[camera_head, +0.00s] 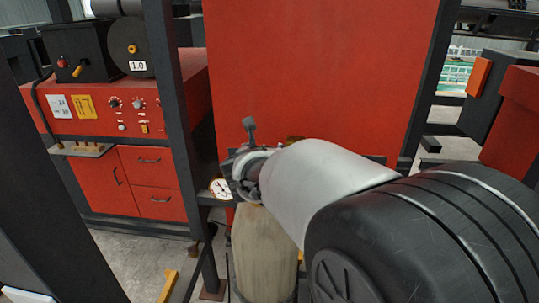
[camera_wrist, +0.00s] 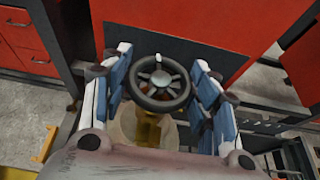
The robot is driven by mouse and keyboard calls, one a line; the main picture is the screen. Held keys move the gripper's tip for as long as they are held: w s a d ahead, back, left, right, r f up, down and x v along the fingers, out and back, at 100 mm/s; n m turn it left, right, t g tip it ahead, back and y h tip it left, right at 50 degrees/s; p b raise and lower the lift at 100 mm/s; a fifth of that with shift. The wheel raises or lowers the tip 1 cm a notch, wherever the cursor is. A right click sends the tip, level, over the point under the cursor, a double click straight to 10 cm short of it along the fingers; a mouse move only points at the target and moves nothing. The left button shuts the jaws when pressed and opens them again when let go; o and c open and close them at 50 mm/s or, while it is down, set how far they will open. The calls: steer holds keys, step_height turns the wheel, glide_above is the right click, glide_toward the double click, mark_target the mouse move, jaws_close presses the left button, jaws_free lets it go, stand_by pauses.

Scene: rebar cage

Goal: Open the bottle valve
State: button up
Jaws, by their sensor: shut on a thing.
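The bottle valve's round dark handwheel (camera_wrist: 158,98) with a grey spoked hub is in the middle of the wrist view. My gripper (camera_wrist: 161,68) has its blue-padded fingers on either side of the wheel and is shut on its rim. A brass-yellow valve body (camera_wrist: 147,130) shows below the wheel. The beige bottle (camera_head: 264,255) stands upright under my gripper (camera_head: 247,168) in the head view. A round white pressure gauge (camera_head: 220,188) sits just left of the gripper. The wheel is mostly hidden by my arm in the head view.
A large red panel (camera_head: 320,80) stands close behind the bottle. A dark upright post (camera_head: 180,120) is to its left. A red cabinet (camera_head: 110,120) with knobs and drawers is further left. A yellow object (camera_head: 168,285) lies on the grey floor.

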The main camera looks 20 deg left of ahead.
steer(key=o, duration=1.1)
steer(key=shift+c, duration=0.2)
step_height(320, 180, up, 10)
steer(key=shift+r, duration=0.1)
steer(key=shift+c, duration=0.4)
